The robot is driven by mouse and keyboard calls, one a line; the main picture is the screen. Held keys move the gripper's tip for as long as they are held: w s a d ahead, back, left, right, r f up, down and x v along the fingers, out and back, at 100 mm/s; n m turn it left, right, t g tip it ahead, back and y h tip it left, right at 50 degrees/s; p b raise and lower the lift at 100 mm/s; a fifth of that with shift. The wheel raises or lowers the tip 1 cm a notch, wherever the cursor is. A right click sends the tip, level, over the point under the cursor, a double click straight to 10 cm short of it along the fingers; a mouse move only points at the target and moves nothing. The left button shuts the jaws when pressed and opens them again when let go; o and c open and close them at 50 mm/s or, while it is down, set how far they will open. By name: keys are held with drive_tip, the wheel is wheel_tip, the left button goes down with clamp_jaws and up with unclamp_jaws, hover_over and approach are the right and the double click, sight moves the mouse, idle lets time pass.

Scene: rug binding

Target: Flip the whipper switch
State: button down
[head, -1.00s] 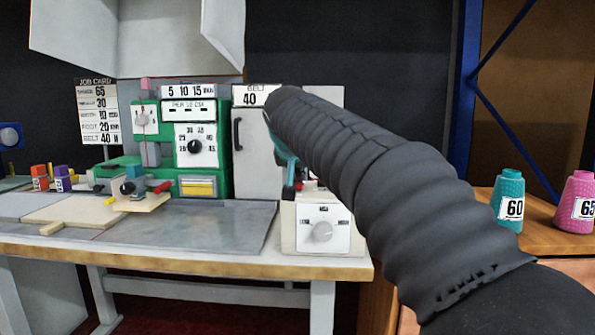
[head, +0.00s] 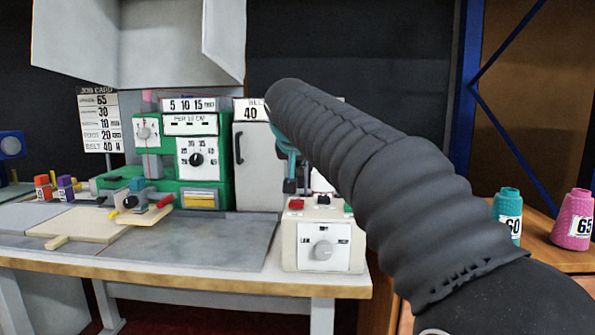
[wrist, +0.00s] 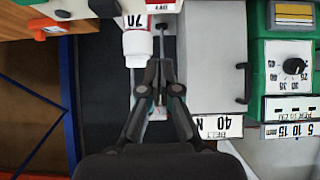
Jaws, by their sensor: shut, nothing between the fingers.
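A white control box (head: 289,246) stands at the right front of the workbench, with a round dial (head: 323,250) on its face. On its top are a red button or switch (head: 296,204) and a dark one (head: 323,200); no label names the whipper switch. My gripper (head: 289,188) points down just above and behind the box top, partly hidden by my arm. In the wrist view my gripper (wrist: 160,64) is shut and empty, its tips beside a white spool (wrist: 137,45) marked 70. Contact cannot be told.
Wooden pieces lie on the bench (head: 215,243) at left. Teal (head: 508,208) and pink (head: 573,225) spools stand on a wooden surface at right, near a blue rack post (head: 464,100).

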drive_tip(key=w+r+v, duration=0.1)
drive_tip(key=v, duration=0.7)
drive_tip(key=shift+r+p, duration=0.35)
drive_tip(key=shift+r, duration=0.05)
drive_tip(key=s+d+f+g, duration=0.1)
drive_tip(key=s+d+f, duration=0.55)
drive_tip(key=d, duration=0.25)
drive_tip(key=s+d+f+g, duration=0.1)
drive_tip(key=s+d+f, duration=0.3)
drive_tip(key=s+f, duration=0.4)
drive_tip(key=s+d+f+g, duration=0.1)
drive_tip(key=s+d+f, duration=0.3)
drive_tip(key=s+f, duration=0.5)
drive_tip(key=s+d+f+g, duration=0.1)
drive_tip(key=s+d+f, duration=0.3)
drive_tip(key=s+f, duration=0.4)
wheel_tip(320, 180, down, 3)
drive_tip(key=shift+s+r+g, duration=0.25)
drive_tip(key=shift+s+g, duration=0.05)
drive_tip(key=shift+s, duration=0.05)
drive_tip(key=shift+d, duration=0.1)
